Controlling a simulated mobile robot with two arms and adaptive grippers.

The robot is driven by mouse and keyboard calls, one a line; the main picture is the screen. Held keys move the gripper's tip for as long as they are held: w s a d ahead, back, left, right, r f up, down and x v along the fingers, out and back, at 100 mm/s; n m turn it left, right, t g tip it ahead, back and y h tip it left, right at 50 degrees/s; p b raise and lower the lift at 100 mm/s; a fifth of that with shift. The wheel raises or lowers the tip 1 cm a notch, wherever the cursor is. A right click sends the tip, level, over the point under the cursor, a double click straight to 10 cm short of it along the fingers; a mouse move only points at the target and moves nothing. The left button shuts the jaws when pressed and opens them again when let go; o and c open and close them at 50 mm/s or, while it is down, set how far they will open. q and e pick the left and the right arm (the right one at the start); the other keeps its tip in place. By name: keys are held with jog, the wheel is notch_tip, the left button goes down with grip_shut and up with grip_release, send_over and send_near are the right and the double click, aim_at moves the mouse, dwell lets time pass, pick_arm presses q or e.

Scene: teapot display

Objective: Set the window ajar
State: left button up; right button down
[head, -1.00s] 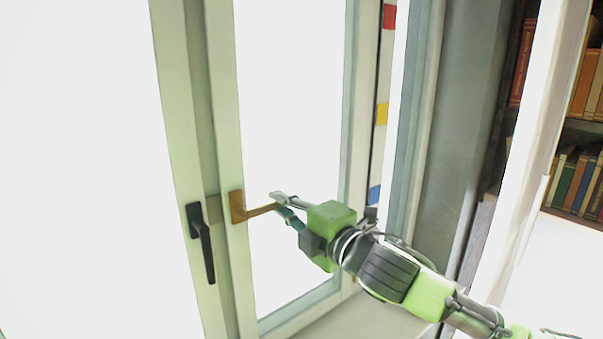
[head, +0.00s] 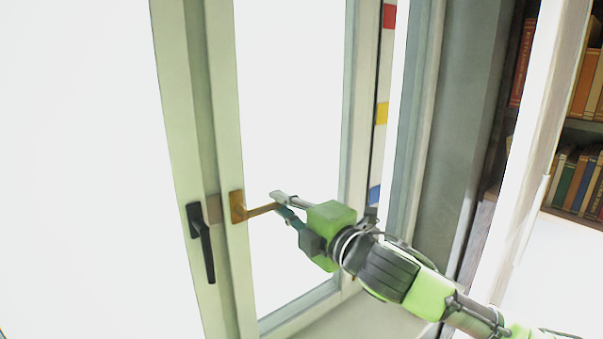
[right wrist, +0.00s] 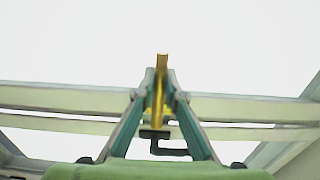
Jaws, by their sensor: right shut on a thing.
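The window (head: 224,120) has a pale frame and bright panes. A brass handle (head: 238,207) is on the right sash's left stile, its lever turned sideways to the right. A black handle (head: 207,250) hangs down on the frame part just left of it. My right gripper (head: 279,203) is shut on the end of the brass lever. In the right wrist view the brass handle (right wrist: 160,88) stands between the two fingers, with the black handle (right wrist: 165,146) behind and below it. Whether the sash stands off its frame is hard to tell. My left gripper is not in view.
A grey wall column (head: 455,130) stands right of the window. Bookshelves with several books (head: 580,185) are at the far right. Coloured squares (head: 382,113) show on a strip beyond the window's right edge. A pale sill (head: 375,318) runs below.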

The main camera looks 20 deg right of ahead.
jog(key=shift+d, duration=0.1)
jog(key=shift+s+d+n+g+y, duration=0.15)
jog(key=shift+s+d+n+y, duration=0.15)
jog(key=shift+s, duration=0.25)
jog(key=shift+s+d+n+g+y, duration=0.2)
jog(key=shift+s+d+y, duration=0.15)
jog(key=shift+s, duration=0.2)
jog(key=shift+s+d+f+n+g+y, duration=0.1)
jog(key=shift+s+d+n+g+y, duration=0.15)
jog(key=shift+s+d+y, duration=0.25)
jog(key=shift+s+d+n+g+y, duration=0.1)
jog(key=shift+s+d+n+y, duration=0.15)
jog(key=shift+s, duration=0.3)
jog(key=shift+s, duration=0.1)
jog(key=shift+s+d+n+g+y+p, duration=0.4)
jog(key=shift+s+d+n+y+p, duration=0.1)
jog(key=shift+s+d+y, duration=0.3)
jog(key=shift+s, duration=0.1)
jog(key=shift+d, duration=0.1)
